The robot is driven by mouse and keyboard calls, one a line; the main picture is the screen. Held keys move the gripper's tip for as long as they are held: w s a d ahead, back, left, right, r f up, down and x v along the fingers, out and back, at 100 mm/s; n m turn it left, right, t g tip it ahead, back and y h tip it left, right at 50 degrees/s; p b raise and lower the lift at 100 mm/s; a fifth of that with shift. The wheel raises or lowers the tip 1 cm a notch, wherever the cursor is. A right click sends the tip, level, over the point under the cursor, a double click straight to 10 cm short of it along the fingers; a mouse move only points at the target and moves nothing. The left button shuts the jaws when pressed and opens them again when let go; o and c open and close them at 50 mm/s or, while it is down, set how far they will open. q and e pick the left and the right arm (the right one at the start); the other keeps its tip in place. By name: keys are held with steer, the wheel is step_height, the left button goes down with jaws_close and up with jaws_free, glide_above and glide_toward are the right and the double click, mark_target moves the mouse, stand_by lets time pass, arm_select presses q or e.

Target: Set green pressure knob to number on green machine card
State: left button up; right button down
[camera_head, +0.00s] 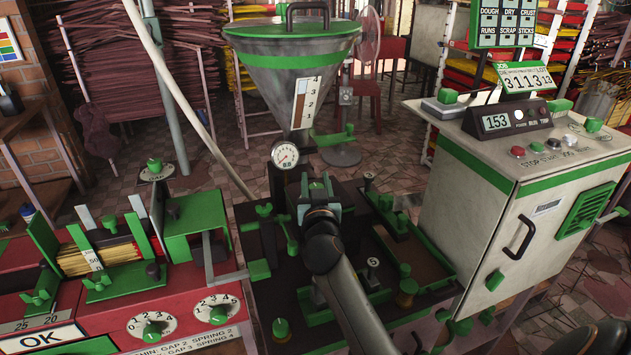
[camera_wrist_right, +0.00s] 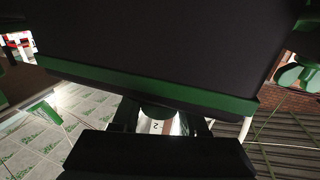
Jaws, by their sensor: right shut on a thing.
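My right gripper (camera_head: 320,208) reaches in from the bottom of the head view, over the green machine's dark bed, just below the round pressure gauge (camera_head: 285,155). Its jaws are shut on a small green knob (camera_head: 317,187), mostly hidden by the gripper. In the right wrist view the fingers (camera_wrist_right: 160,122) close around a green round piece (camera_wrist_right: 158,111), with a white dial (camera_wrist_right: 156,127) marked 2 below it. The knob's pointer setting cannot be read. A card with numbers (camera_head: 527,85) stands on the control cabinet; its digits are small. My left gripper is not in view.
The steel hopper (camera_head: 290,75) with a green rim stands behind the gripper. The control cabinet (camera_head: 490,215) is on the right, its display (camera_head: 495,122) reading 153. The red machine (camera_head: 130,310) with two dials is on the left. Green clamps and knobs crowd the bed.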

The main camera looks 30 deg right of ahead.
stand_by(0.8)
steer(key=shift+c, duration=2.2)
jaws_free()
